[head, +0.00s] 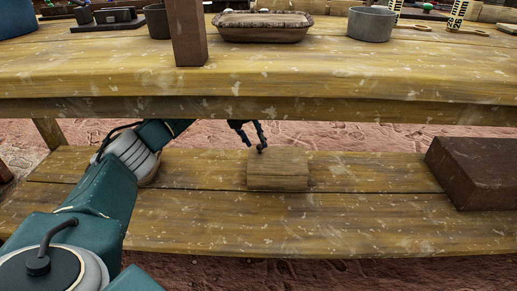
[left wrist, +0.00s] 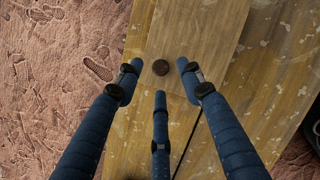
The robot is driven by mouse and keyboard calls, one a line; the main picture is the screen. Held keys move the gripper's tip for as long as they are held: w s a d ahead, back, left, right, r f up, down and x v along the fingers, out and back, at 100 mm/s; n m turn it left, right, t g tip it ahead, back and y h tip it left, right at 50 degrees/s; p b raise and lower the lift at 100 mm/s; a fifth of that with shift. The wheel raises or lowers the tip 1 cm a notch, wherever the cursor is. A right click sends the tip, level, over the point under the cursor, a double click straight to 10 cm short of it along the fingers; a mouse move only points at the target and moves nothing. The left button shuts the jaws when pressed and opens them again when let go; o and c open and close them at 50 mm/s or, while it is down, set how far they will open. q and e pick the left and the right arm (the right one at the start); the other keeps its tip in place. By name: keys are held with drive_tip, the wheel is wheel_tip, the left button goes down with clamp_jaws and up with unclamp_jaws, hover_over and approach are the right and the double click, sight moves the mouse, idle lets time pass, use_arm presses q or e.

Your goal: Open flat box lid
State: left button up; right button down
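A flat wooden box (head: 278,172) sits on the lower plank shelf, below the table top. In the left wrist view its pale wooden top (left wrist: 205,35) carries a small dark round knob (left wrist: 161,67). My left gripper (head: 261,145) reaches under the table and points down at the box's back left part. In the left wrist view its three fingers (left wrist: 157,76) are spread around the knob, with nothing held between them. I cannot tell whether any finger touches the box. The lid's seam is not visible, and the lid looks down. My right gripper is not in view.
A dark brown block (head: 478,172) lies at the shelf's right end. The table's front edge (head: 350,109) hangs above the shelf. On the table stand a wooden post (head: 187,33), an oval tray (head: 263,33) and a grey pot (head: 371,24). The shelf around the box is clear.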

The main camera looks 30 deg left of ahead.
sight(260, 145)
use_arm(q)
drive_tip(key=shift+b+x, duration=0.55)
drive_tip(key=shift+x, duration=1.15)
clamp_jaws()
drive_tip(key=shift+a, duration=0.1)
